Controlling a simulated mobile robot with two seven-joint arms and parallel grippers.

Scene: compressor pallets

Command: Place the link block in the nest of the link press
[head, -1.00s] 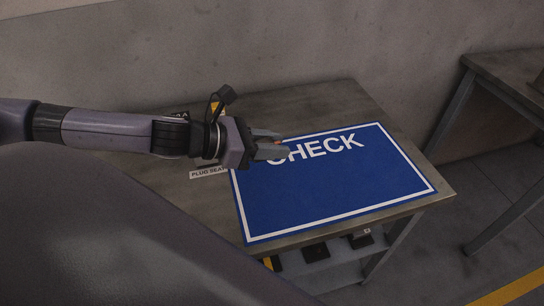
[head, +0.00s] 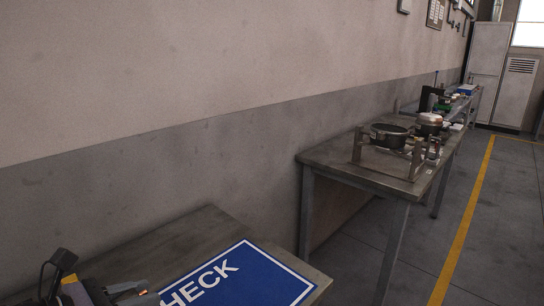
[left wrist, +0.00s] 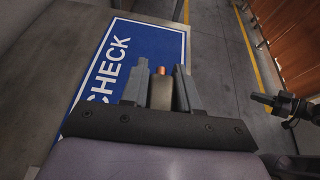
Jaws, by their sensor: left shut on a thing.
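My left gripper (head: 135,294) is at the bottom left of the head view, over the near table by the blue CHECK mat (head: 240,280). In the left wrist view its grey fingers (left wrist: 156,92) are shut on a small grey-brown block (left wrist: 161,93) with a copper-coloured tip, which I take to be the link block. The block's lower part is hidden by the gripper. I cannot pick out the link press with certainty; a dark upright device (head: 428,99) stands far along the benches.
A second table (head: 340,160) carries a metal frame with a dark round pot (head: 388,136) and a pale-lidded one (head: 430,120). More benches run along the wall towards a grey cabinet (head: 487,70). The floor right of the yellow line (head: 462,235) is clear.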

